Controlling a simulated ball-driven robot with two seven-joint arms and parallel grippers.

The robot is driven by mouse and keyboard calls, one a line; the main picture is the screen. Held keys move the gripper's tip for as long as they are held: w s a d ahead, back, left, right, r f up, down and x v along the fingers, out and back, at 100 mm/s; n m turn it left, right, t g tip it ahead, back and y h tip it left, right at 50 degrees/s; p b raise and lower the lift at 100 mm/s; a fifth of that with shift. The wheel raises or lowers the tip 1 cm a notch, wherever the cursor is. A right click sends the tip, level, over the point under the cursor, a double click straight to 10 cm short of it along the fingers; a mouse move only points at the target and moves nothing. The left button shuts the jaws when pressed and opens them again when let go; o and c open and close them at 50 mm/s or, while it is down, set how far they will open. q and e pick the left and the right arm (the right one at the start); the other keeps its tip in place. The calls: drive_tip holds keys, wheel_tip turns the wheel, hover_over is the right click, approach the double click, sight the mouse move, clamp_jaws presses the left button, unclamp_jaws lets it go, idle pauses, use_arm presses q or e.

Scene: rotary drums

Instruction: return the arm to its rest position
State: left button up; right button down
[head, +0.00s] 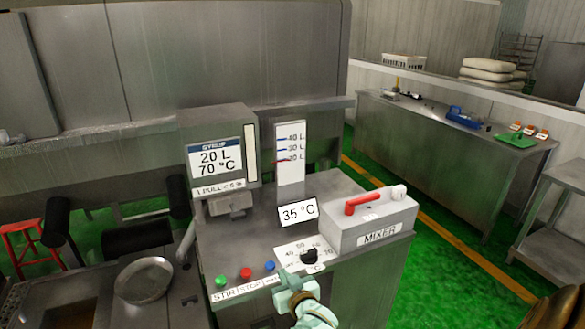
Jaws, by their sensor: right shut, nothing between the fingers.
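My right gripper (294,281) is shut and empty at the front edge of the control cabinet (340,268). It is just in front of and below the black temperature knob (309,256) on its white dial plate. I cannot tell whether the fingertips touch the panel. The right arm comes in from the bottom of the view. My left gripper does not show.
Green, red and blue buttons (246,274) line the panel's front. A mixer box (372,220) with a red handle stands at right. A syrup display (217,160) reads 20 L, 70 °C. A round metal pan (144,279) is at left. Green floor (440,245) is clear at right.

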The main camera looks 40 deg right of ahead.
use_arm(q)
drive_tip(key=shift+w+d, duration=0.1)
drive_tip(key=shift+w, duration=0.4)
